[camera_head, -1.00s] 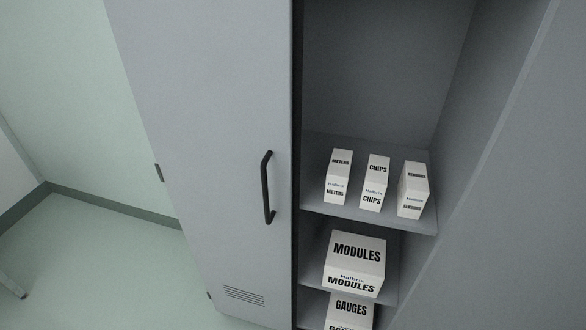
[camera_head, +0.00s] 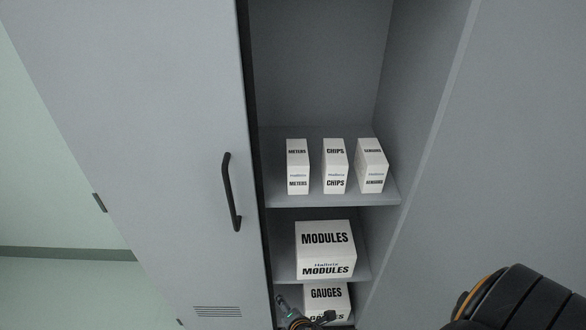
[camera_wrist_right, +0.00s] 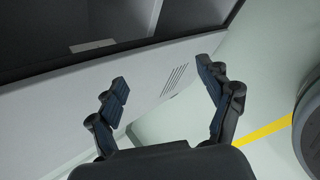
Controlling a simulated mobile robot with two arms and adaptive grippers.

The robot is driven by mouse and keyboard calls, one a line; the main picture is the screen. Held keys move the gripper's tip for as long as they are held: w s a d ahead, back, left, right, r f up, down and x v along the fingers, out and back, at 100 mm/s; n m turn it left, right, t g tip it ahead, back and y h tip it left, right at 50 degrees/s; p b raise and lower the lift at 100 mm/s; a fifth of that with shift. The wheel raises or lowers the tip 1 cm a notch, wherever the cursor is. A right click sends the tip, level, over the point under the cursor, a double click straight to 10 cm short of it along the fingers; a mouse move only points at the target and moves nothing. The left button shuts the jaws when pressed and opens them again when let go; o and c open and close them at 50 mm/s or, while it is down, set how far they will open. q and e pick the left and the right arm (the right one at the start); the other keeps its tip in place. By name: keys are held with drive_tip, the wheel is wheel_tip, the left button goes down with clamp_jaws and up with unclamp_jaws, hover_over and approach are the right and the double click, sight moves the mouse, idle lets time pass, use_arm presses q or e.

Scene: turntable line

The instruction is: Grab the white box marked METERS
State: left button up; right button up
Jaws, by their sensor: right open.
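The white box marked METERS (camera_head: 298,167) stands upright at the left end of the upper visible shelf in the open cabinet. My right gripper shows at the bottom edge of the head view (camera_head: 304,318), in front of the lower shelves and well below the METERS box. In the right wrist view my right gripper (camera_wrist_right: 163,77) is open, with nothing between its fingers. The METERS box cannot be made out in that view. My left gripper is not in view.
White boxes marked CHIPS (camera_head: 335,167) and SENSORS (camera_head: 371,166) stand right of METERS, with small gaps. Below are MODULES (camera_head: 325,250) and the partly hidden GAUGES (camera_head: 326,294). A grey door with a black handle (camera_head: 231,192) is at left. Space above the boxes is clear.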

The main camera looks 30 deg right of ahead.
drive_tip(key=w+d+r+n+t+h, duration=0.1)
drive_tip(key=w+r+n+t, duration=0.2)
drive_tip(key=r, duration=0.4)
drive_tip(key=w+d+r+n+t+h, duration=0.1)
drive_tip(key=w+d+r+n, duration=0.1)
drive_tip(key=w+r, duration=0.45)
drive_tip(key=n+t+h+b, duration=0.2)
drive_tip(key=n+t+h, duration=0.1)
drive_tip(key=n+h, duration=0.2)
approach(296, 178)
drive_tip(key=x, duration=0.3)
drive_tip(key=p+x, duration=0.1)
drive_tip(key=x, duration=0.6)
drive_tip(key=shift+p, duration=0.3)
drive_tip(key=x, duration=0.2)
drive_tip(key=p+x, duration=0.1)
drive_tip(key=x, duration=0.2)
drive_tip(key=shift+d, duration=0.35)
drive_tip(key=shift+w+d+f, duration=0.15)
drive_tip(key=shift+w+d, duration=0.05)
drive_tip(key=shift+w, duration=0.15)
drive_tip(key=shift+s, duration=0.1)
